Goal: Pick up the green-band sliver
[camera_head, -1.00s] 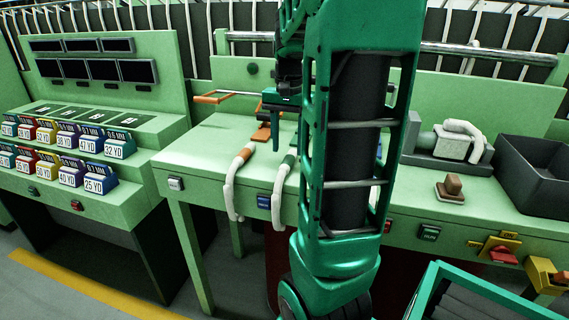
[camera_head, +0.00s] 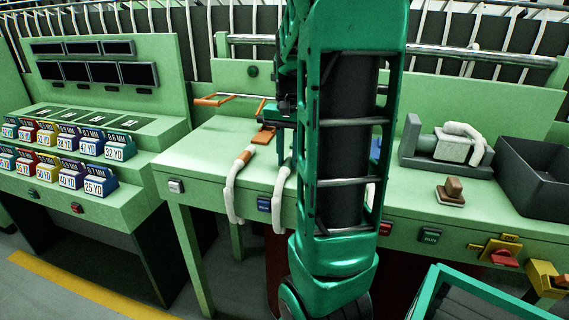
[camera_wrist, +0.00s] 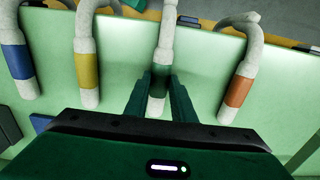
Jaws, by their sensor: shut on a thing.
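The green-band sliver is a thick white rope with a dark green band. In the wrist view the green-band sliver (camera_wrist: 165,40) runs up between my fingers, with its band and lower end between the fingertips. My gripper (camera_wrist: 158,82) is shut on it at the band. In the head view my gripper (camera_head: 281,143) is over the near edge of the table, partly behind my arm. The white tail of the green-band sliver (camera_head: 282,190) hangs over that edge below it. Its band is hidden there.
An orange-band sliver (camera_wrist: 239,90) lies to the right in the wrist view; yellow-band (camera_wrist: 86,70) and blue-band (camera_wrist: 18,62) slivers lie to the left. In the head view, a machine block (camera_head: 452,148), a brown-handled block (camera_head: 452,190) and a dark bin (camera_head: 535,185) stand on the table's right.

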